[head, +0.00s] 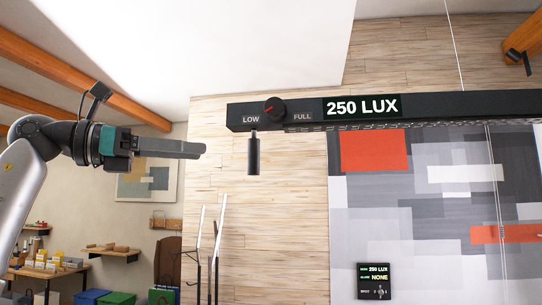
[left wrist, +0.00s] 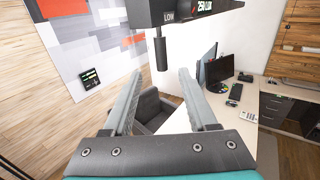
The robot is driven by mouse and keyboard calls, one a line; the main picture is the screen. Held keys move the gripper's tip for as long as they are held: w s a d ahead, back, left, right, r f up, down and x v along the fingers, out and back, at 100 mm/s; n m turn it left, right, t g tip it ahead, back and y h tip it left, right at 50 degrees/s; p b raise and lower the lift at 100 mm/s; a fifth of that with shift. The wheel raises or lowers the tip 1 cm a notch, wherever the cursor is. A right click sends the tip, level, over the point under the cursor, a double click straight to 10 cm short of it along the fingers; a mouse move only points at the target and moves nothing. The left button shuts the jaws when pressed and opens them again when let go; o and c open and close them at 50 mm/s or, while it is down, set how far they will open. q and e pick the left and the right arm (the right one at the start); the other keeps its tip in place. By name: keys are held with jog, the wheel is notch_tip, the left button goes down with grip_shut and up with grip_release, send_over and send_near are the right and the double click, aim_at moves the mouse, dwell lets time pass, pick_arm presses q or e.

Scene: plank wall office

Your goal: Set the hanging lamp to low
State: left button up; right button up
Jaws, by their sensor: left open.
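The hanging lamp (head: 455,104) is a long black bar with a display (head: 362,107) reading 250 LUX. Near its left end a dark round knob (head: 275,109) with a red mark sits between the words LOW and FULL. A black cylindrical handle (head: 253,156) hangs under the LOW end; it also shows in the left wrist view (left wrist: 160,50). My left gripper (head: 204,149) is open and empty, left of the handle and apart from it. In the left wrist view the handle appears beyond the gap between the open fingertips (left wrist: 157,76). The right gripper is not seen.
A small wall panel (head: 374,281) also reads 250 LUX. Thin wires hold the lamp. In the left wrist view a desk (left wrist: 232,108) with monitors and a grey chair (left wrist: 153,108) stand below. The space between my left gripper and the handle looks clear.

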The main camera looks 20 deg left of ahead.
pick_arm(q)
jog(key=p+x, duration=0.3)
jog(key=x, duration=1.2)
jog(key=shift+s+d, duration=0.1)
jog(key=shift+d, duration=0.05)
grip_shut()
dwell(0.8)
